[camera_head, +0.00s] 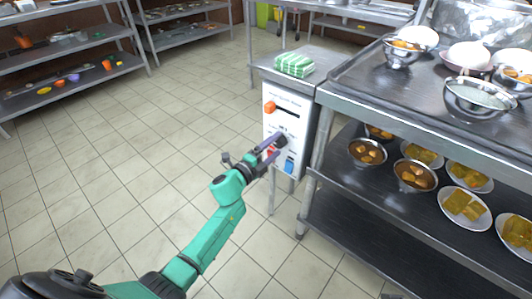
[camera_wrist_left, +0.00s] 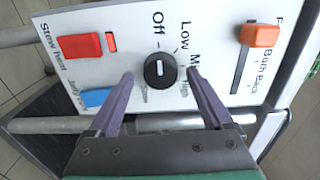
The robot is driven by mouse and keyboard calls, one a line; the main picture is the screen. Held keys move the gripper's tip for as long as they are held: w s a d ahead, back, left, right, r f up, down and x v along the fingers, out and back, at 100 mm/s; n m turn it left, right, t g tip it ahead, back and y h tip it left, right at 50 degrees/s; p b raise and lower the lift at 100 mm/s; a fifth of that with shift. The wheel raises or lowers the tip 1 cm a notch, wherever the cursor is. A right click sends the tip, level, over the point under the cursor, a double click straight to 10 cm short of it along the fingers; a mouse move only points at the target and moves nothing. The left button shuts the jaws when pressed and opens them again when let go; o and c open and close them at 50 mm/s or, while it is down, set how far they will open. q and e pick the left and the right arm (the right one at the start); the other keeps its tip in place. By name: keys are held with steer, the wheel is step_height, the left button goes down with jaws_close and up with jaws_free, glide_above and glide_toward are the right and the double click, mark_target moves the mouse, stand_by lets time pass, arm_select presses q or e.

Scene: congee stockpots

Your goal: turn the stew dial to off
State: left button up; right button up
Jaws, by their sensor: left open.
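The black round stew dial (camera_wrist_left: 160,70) sits on the white control panel (camera_wrist_left: 210,25) in the left wrist view, with a short white mark on its face. Printed labels Off, Low and High stand around it, with Off above and to its left. My left gripper (camera_wrist_left: 160,78) is open, with one purple finger on each side of the dial. I cannot tell whether the fingers touch it. In the head view my left gripper (camera_head: 276,147) is at the front of the panel (camera_head: 289,105) and hides the dial.
An orange slider (camera_wrist_left: 259,35), a red switch (camera_wrist_left: 80,46) and a blue switch (camera_wrist_left: 95,97) are on the same panel. A folded green striped cloth (camera_head: 294,64) lies on top of the unit. A metal shelf table (camera_head: 400,115) with bowls stands right. The tiled floor left is clear.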

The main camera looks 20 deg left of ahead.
arm_select(q)
steer(key=p+v, duration=0.1)
steer(key=v, duration=0.2)
steer(key=shift+s, duration=0.1)
steer(key=p, duration=0.1)
glide_toward(277, 144)
steer(key=v, duration=0.6)
steer(key=shift+d+f, duration=0.1)
steer(key=shift+d, duration=0.1)
arm_select(e)
steer(key=shift+s+d+f+m+g+h, duration=0.15)
steer(key=shift+s+d+f+g+h, duration=0.15)
steer(key=shift+d+f, duration=0.25)
steer(key=shift+s+d+f+m+g+h, duration=0.1)
steer(key=shift+d+f+m+g+h, duration=0.1)
steer(key=shift+d+f+g, duration=0.25)
arm_select(q)
steer(key=shift+a, duration=0.1)
